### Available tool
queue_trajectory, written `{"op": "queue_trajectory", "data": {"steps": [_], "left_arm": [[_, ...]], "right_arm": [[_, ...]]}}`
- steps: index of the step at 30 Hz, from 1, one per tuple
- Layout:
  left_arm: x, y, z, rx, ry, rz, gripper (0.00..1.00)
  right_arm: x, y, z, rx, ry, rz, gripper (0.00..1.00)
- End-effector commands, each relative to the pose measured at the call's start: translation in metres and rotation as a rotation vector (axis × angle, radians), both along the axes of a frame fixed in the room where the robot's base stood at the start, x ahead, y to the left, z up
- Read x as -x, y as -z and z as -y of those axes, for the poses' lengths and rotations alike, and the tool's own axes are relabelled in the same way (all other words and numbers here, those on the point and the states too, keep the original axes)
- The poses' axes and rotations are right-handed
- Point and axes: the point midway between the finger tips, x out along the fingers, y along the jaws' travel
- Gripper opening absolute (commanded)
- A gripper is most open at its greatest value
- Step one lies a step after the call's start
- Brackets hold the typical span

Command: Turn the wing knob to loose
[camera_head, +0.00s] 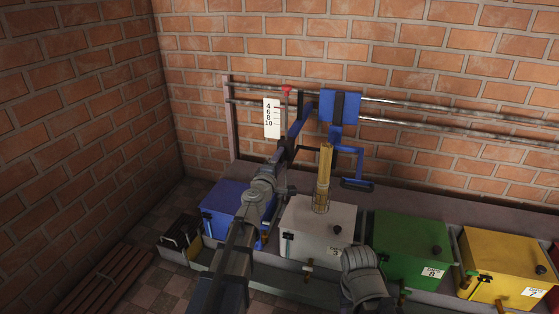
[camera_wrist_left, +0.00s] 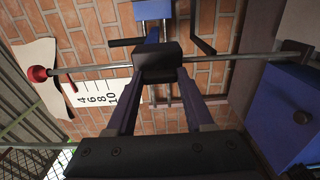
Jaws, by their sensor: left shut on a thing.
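My left gripper (camera_head: 289,148) reaches up in front of the red-tipped rod, left of the blue carriage (camera_head: 340,106). In the left wrist view its two fingers (camera_wrist_left: 157,82) are shut on a black block (camera_wrist_left: 158,61) at the rod (camera_wrist_left: 220,59). The block may be the wing knob; no wings show, and the fingers hide part of it. A blue bracket (camera_wrist_left: 152,35) meets the block from behind. A red ball (camera_wrist_left: 37,73) caps the rod beside a white scale (camera_wrist_left: 97,93) marked 4 to 10.
Blue (camera_head: 222,197), white (camera_head: 300,213), green (camera_head: 405,240) and yellow (camera_head: 500,255) boxes stand in a row below. A brass cylinder (camera_head: 324,172) rises above the white box. Horizontal rails (camera_head: 430,126) run along the brick wall.

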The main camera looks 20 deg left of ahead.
Motion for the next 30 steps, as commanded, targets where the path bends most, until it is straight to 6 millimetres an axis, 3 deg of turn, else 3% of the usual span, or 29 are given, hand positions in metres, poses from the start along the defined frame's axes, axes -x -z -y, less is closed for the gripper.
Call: {"op": "queue_trajectory", "data": {"steps": [13,14,21,30], "left_arm": [[0.0003,0.0001,-0.0005,0.01,-0.001,0.0,0.0],[0.0003,0.0001,-0.0005,0.01,-0.001,0.0,0.56],[0.0002,0.0001,-0.0003,0.008,-0.001,0.0,0.82],[0.0019,0.0,-0.0002,0.007,0.0,0.0,0.82]], "right_arm": [[0.0,0.0001,0.0,0.0,0.0,0.0,0.5],[0.0,0.0001,0.0,0.0,0.0,0.0,0.5],[0.0,0.0001,0.0,0.0,0.0,0.0,0.5],[0.0,0.0001,0.0,0.0,0.0,0.0,0.5]]}}
